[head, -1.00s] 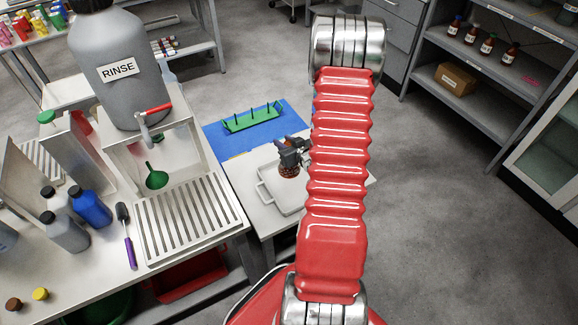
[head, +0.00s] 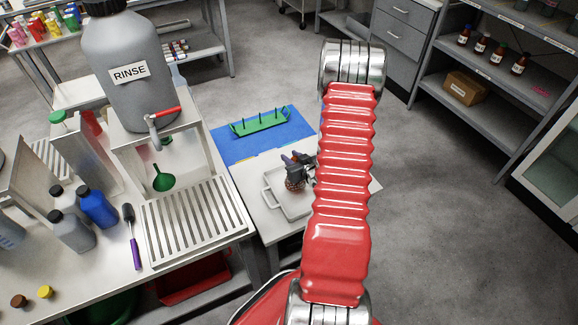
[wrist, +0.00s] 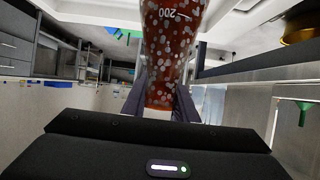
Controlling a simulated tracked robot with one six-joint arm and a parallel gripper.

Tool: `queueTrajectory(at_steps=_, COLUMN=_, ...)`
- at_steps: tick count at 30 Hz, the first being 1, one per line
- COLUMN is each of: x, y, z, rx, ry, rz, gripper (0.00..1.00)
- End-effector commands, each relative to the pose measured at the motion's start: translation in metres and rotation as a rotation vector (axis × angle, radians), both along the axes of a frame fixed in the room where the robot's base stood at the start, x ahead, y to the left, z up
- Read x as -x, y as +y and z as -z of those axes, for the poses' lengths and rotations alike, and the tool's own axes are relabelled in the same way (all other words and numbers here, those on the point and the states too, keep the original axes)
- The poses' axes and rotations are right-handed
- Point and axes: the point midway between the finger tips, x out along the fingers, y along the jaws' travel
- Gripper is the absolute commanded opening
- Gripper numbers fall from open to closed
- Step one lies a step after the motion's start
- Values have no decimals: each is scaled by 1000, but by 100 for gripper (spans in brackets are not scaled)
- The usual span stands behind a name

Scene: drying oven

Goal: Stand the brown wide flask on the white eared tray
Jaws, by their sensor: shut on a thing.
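The brown wide flask (head: 295,184) is held by my gripper (head: 298,162) over the white eared tray (head: 268,201) in the head view. My red arm hides part of the tray's right side. I cannot tell whether the flask's base touches the tray. In the wrist view the brown flask (wrist: 172,45) fills the top middle, speckled, with an upside-down "200" mark. The dark fingers of my gripper (wrist: 160,103) are shut on its narrower part, one on each side.
A green peg rack (head: 258,123) stands on a blue mat (head: 232,148) behind the tray. Left of the tray, a bench holds a slotted drain plate (head: 195,220), a large grey RINSE bottle (head: 135,85) and several smaller bottles. Shelves (head: 470,100) stand at the right, beyond open floor.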

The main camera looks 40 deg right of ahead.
Motion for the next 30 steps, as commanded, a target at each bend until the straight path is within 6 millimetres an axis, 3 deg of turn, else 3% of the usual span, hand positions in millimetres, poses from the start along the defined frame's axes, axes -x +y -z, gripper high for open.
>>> queueTrajectory(at_steps=10, x=0, y=0, z=32, rx=0, ry=0, rz=1, gripper=0)
queueTrajectory(at_steps=25, x=0, y=0, z=38, rx=0, ry=0, rz=1, gripper=0)
queueTrajectory(at_steps=26, x=1, y=0, z=39, rx=-1, ry=2, rz=0, gripper=27)
queueTrajectory(at_steps=30, x=0, y=0, z=39, rx=-1, ry=1, rz=0, gripper=36)
